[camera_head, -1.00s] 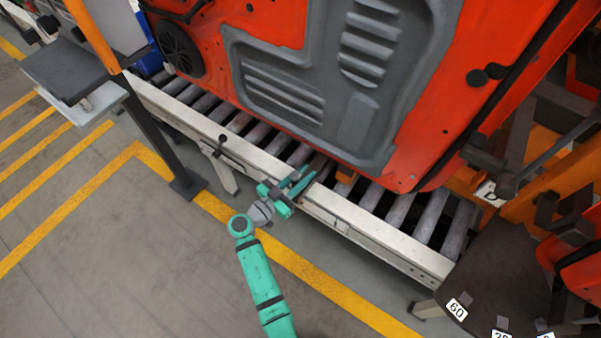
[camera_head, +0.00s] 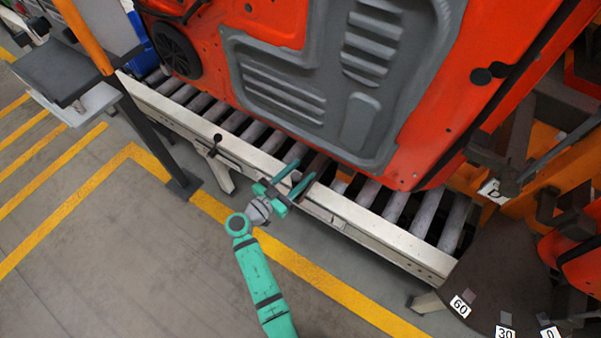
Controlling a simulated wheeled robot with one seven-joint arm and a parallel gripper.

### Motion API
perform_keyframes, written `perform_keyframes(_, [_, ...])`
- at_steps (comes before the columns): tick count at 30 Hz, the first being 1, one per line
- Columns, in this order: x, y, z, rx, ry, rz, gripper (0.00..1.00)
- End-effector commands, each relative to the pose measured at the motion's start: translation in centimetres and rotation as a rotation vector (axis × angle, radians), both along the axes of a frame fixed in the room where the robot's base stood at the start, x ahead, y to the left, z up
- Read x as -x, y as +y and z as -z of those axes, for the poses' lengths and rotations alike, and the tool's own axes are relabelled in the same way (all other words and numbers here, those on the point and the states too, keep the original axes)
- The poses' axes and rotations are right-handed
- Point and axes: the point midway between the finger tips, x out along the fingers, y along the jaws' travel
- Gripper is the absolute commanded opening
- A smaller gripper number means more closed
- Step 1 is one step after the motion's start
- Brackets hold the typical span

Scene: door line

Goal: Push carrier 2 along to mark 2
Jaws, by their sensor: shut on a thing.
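A large orange-red door panel with a grey inner plate (camera_head: 290,95) stands over the roller line. I take it to ride on carrier 2; no number shows on it. The carrier is mostly hidden below the panel, and a dark brown part (camera_head: 318,166) shows at its lower edge above the rollers. My gripper (camera_head: 306,170) reaches over the near rail from the front. Its two green fingers are shut on a small part at the carrier's near edge, mostly hidden between them. I cannot make out which mark is mark 2.
A pale rail (camera_head: 375,228) edges the rollers (camera_head: 425,212), with a small black lever (camera_head: 216,141) on it. A post with an orange upper part (camera_head: 150,130) stands at left. A dark plate with number labels (camera_head: 490,275) is at lower right. Floor in front is clear.

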Motion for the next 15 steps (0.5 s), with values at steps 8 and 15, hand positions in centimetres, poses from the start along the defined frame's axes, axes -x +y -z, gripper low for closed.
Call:
perform_keyframes(8, [-0.09, 0.18, -0.13, -0.001, -0.002, -0.004, 0.38])
perform_keyframes(15, [0.08, 0.22, -0.09, 0.0, -0.001, -0.001, 0.38])
